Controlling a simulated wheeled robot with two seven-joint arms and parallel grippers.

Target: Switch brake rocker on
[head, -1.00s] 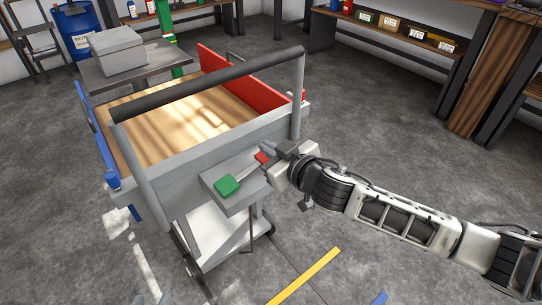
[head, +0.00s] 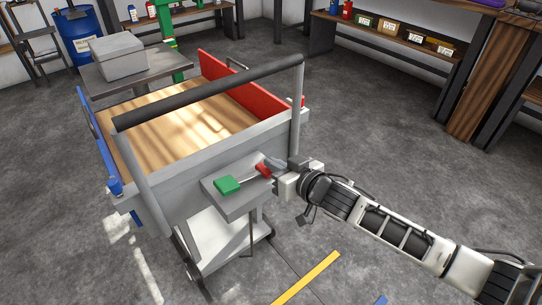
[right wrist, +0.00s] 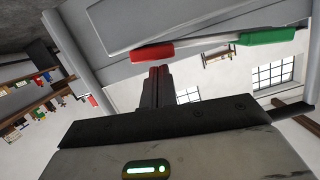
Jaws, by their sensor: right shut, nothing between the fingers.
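The brake rocker is a pale bar with a green pad (head: 227,185) at its left end and a red pad (head: 263,170) at its right end. It sits on a grey box on the near side of the cart (head: 180,185). My right gripper (head: 278,164) is shut and empty, just right of the red pad. In the right wrist view, its fingers (right wrist: 157,82) point at the red pad (right wrist: 152,51), and the green pad (right wrist: 267,36) is farther right. I cannot tell whether the fingertips touch the red pad. My left gripper is not in view.
The cart has a wooden deck (head: 190,125), a red side panel (head: 240,85) and a dark handle bar (head: 215,90) above the rocker. A table with a grey box (head: 118,56) stands behind it. The floor to the right is clear.

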